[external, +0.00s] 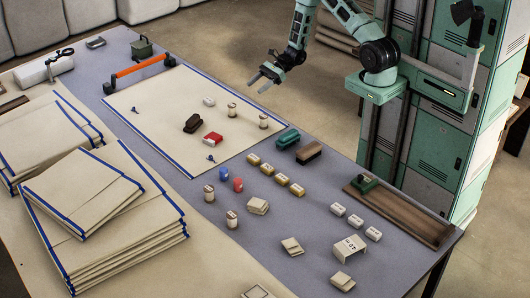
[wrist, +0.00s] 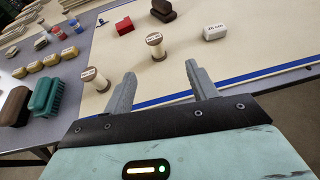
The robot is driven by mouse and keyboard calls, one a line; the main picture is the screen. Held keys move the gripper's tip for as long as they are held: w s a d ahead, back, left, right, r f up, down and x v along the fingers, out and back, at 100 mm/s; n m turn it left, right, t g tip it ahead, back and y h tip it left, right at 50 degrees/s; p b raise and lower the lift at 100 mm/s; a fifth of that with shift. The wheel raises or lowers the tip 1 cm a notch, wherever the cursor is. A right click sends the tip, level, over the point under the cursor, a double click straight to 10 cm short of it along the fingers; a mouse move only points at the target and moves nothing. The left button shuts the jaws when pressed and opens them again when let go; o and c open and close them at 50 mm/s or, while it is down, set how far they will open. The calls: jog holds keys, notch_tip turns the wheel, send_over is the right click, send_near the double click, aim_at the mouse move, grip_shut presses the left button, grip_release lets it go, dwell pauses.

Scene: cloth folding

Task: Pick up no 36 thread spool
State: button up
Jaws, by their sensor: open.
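Two cream thread spools stand upright on the pale cloth: one spool (external: 232,110) near the middle and another (external: 263,121) nearer the cloth's right edge. In the wrist view they are the spool beyond my fingers (wrist: 156,46) and the spool to their left (wrist: 95,79). Two more spools, (external: 209,193) and (external: 231,219), stand on the grey table. Their labels are too small for me to tell which is no 36. My gripper (external: 258,85) is open and empty, raised near the cloth's far right edge; its fingers (wrist: 161,71) are apart with nothing between them.
A red block (external: 213,139), a dark brown brush (external: 193,123) and a white labelled box (external: 208,101) lie on the cloth. A teal brush (external: 288,139) and several yellowish labelled blocks sit beside it. Folded cloth stacks (external: 90,220) fill the left. The cloth's upper part is mostly clear.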

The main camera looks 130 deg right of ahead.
send_near(229, 117)
jog(key=w, duration=0.1)
jog(key=w+d, duration=0.1)
jog(key=w+r+p, duration=0.1)
jog(key=w, duration=0.1)
jog(key=shift+w+d, duration=0.1)
jog(key=shift+d, duration=0.1)
jog(key=shift+a+f+p+x, duration=0.1)
jog(key=shift+a+x, duration=0.05)
jog(key=shift+x, duration=0.75)
jog(key=shift+a+f+p+x, duration=0.1)
jog(key=shift+x, duration=0.8)
jog(key=shift+a+f+p+x, duration=0.1)
jog(key=shift+a+x, duration=0.05)
jog(key=shift+x, duration=0.8)
jog(key=c, duration=1.1)
